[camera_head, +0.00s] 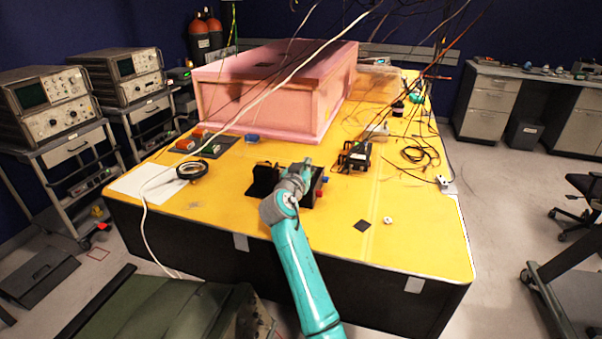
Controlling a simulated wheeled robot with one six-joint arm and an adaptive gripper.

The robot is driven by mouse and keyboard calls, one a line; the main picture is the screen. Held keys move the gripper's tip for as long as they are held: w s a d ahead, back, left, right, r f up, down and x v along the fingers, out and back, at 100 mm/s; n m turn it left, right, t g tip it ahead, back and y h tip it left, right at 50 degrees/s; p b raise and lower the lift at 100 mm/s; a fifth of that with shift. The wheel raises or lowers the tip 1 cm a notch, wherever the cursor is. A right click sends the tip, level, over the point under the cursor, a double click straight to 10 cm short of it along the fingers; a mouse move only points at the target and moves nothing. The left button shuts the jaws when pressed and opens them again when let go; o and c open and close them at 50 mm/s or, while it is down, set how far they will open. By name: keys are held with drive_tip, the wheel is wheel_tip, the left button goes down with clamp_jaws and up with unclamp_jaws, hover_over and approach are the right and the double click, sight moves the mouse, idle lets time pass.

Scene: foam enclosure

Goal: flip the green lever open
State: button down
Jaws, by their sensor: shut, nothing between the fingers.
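My teal arm reaches up from the bottom of the head view over the near part of the yellow table. My gripper (305,168), at the arm's far end, is small and partly hidden by my wrist; it is shut and empty. It is over or against a black device (263,181) with red and blue knobs on its right side. My wrist covers the middle of this device. I cannot make out a green lever there, and I cannot tell whether the gripper touches the device.
A pink foam box (265,97) stands behind. A second black device (355,156) with wires stands to the right. A black ring-shaped item (192,170) lies left. Loose cables (420,152) cover the right rear. The front right of the yellow table (420,235) is mostly clear.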

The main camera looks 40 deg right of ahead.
drive_tip(key=shift+w+d+f, duration=0.1)
drive_tip(key=shift+d+f, duration=0.05)
drive_tip(key=shift+f, duration=0.5)
drive_tip(key=shift+w+d+f, duration=0.15)
drive_tip(key=shift+f, duration=0.5)
drive_tip(key=shift+w+d+f, duration=0.1)
drive_tip(key=shift+d+f, duration=0.05)
drive_tip(key=shift+f, duration=0.5)
drive_tip(key=shift+w+d+f+g+y, duration=0.1)
drive_tip(key=shift+d+f+g+y, duration=0.1)
drive_tip(key=shift+f+g+y, duration=0.3)
drive_tip(key=shift+w+d+r, duration=0.1)
drive_tip(key=shift+r, duration=0.55)
drive_tip(key=r, duration=0.2)
drive_tip(key=shift+w+d+r, duration=0.15)
drive_tip(key=shift+d+r, duration=0.05)
drive_tip(key=shift+r, duration=0.2)
drive_tip(key=r+v, duration=0.2)
drive_tip(key=v, duration=0.7)
drive_tip(key=shift+r, duration=0.25)
drive_tip(key=shift+a, duration=0.1)
drive_tip(key=shift+s, duration=0.2)
